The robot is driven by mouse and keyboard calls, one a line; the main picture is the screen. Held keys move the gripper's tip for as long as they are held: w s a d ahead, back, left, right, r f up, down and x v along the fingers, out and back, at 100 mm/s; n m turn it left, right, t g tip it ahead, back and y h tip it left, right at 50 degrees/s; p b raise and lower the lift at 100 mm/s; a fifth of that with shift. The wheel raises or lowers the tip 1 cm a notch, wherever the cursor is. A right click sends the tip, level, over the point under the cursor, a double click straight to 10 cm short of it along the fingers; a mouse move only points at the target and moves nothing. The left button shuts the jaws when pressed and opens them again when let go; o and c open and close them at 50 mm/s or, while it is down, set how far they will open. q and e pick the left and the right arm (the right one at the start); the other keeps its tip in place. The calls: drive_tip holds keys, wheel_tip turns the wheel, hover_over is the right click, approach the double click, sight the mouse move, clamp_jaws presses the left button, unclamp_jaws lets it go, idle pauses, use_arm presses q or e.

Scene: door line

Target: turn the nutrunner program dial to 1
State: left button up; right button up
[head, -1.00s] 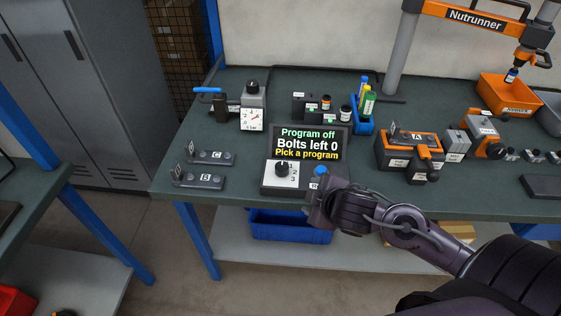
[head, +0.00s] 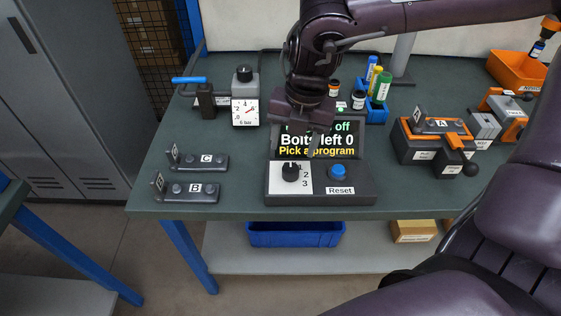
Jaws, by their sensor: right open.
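The nutrunner control box (head: 360,197) stands near the front edge of the table. Its black program dial (head: 290,172) sits on a white plate with the numbers 2 and 3 showing at its right; the spot for 1 is partly hidden. The screen (head: 345,140) reads "Bolts left 0" and "Pick a program", its top line partly covered and ending in "off". My right gripper (head: 305,140) is open, pointing down just above and behind the dial, apart from it as far as I can tell. My left gripper is not in view.
A blue Reset button (head: 338,171) is right of the dial. Parts C (head: 205,161) and B (head: 195,191) lie to the left. A gauge (head: 245,112) and blue-handled valve (head: 205,98) stand behind. A blue marker holder (head: 375,112) and orange fixture (head: 430,137) are right.

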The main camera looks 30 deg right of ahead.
sight(291, 167)
drive_tip(key=shift+a+r+g+h, duration=0.3)
drive_tip(key=shift+a+g+h, duration=0.05)
drive_tip(key=shift+g+h, duration=0.05)
drive_tip(key=shift+s+f, duration=0.1)
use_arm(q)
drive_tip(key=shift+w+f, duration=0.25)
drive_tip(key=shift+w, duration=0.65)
use_arm(e)
drive_tip(key=shift+f, duration=3.6)
drive_tip(key=c, duration=1)
use_arm(q)
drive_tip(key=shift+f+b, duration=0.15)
drive_tip(key=shift+b, duration=0.2)
